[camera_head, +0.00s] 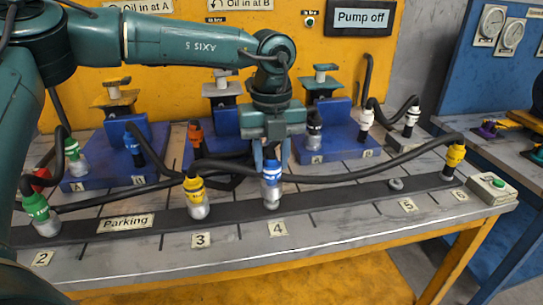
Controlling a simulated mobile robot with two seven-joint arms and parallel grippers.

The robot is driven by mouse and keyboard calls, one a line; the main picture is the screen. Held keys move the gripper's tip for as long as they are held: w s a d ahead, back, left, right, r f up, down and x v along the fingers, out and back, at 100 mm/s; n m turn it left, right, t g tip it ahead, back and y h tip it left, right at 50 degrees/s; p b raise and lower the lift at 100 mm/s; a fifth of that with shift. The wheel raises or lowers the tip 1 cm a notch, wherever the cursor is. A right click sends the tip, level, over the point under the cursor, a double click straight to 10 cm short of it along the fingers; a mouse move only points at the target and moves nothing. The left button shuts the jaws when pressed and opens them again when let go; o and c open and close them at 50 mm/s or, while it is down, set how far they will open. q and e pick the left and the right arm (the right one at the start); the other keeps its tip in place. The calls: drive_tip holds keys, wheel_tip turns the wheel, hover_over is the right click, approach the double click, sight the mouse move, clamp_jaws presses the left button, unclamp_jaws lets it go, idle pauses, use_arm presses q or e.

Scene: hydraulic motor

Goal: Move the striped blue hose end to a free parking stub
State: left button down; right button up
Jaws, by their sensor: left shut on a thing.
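The striped blue hose end (271,176), blue with a pale band and a silver lower part, stands upright over the parking rail (335,196) at label 4 (277,228). My left gripper (270,152) comes down from above and is shut on its top. The silver part appears to meet the rail; I cannot tell whether it is fully seated on a stub. A bare stub (396,184) shows at label 5 (407,205). My right gripper is not in view.
A green end (38,211) stands at label 2, a yellow end (195,193) at label 3, and another yellow end (454,157) near label 6. Black hoses cross behind the rail.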

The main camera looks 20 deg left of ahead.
use_arm(q)
drive_tip(key=shift+f+b, duration=0.7)
drive_tip(key=shift+f, duration=0.2)
drive_tip(key=c, duration=0.9)
unclamp_jaws()
drive_tip(key=shift+r, duration=0.1)
drive_tip(key=shift+r+p, duration=2.25)
drive_tip(key=shift+r, duration=0.8)
